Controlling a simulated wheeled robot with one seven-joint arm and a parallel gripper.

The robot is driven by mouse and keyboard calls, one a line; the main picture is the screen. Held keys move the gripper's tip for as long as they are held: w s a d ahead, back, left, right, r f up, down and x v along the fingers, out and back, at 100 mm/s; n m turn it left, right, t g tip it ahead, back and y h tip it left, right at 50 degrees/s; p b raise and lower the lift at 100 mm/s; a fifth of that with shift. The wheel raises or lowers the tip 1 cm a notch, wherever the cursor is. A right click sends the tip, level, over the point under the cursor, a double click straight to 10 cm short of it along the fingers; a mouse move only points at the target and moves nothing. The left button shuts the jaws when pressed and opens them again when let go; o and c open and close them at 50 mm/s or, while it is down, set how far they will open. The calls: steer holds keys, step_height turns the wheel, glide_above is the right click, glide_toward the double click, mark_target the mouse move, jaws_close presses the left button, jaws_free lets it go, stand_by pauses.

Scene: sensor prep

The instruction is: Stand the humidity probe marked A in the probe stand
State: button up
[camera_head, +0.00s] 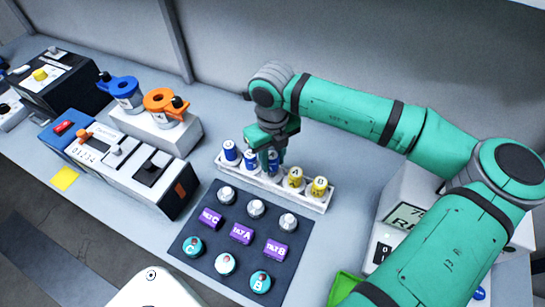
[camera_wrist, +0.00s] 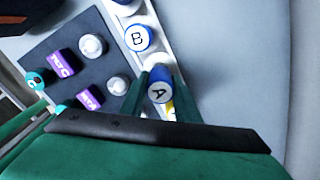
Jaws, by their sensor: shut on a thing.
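My gripper (camera_head: 268,158) is low over a long white rack (camera_head: 233,174). In the wrist view my gripper (camera_wrist: 161,92) is shut on a blue cylinder with a white top marked A (camera_wrist: 160,91). The cylinder is upright at the rack; I cannot tell whether its bottom is seated or lifted. A blue cylinder marked B (camera_wrist: 138,38) stands beside it in the rack. Two yellow-bodied cylinders (camera_head: 296,177) (camera_head: 319,186) stand at the rack's right end. Which kind of part is the humidity probe is not labelled in view.
A dark mat (camera_head: 208,233) in front holds white knobs, purple tilt blocks (camera_head: 241,234) and round teal parts. A grey instrument (camera_head: 128,152) and clamps on a white block (camera_head: 150,128) stand left. A display unit (camera_head: 405,215) and a green tray (camera_head: 343,287) are right.

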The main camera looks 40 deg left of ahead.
steer(key=shift+s+f, duration=0.1)
stand_by(0.5)
steer(key=shift+f, duration=0.85)
stand_by(1.6)
steer(key=shift+f, duration=0.25)
steer(key=shift+f, duration=0.55)
stand_by(1.1)
steer(key=o, duration=1.4)
steer(key=shift+r, duration=0.15)
steer(key=shift+r, duration=3.9)
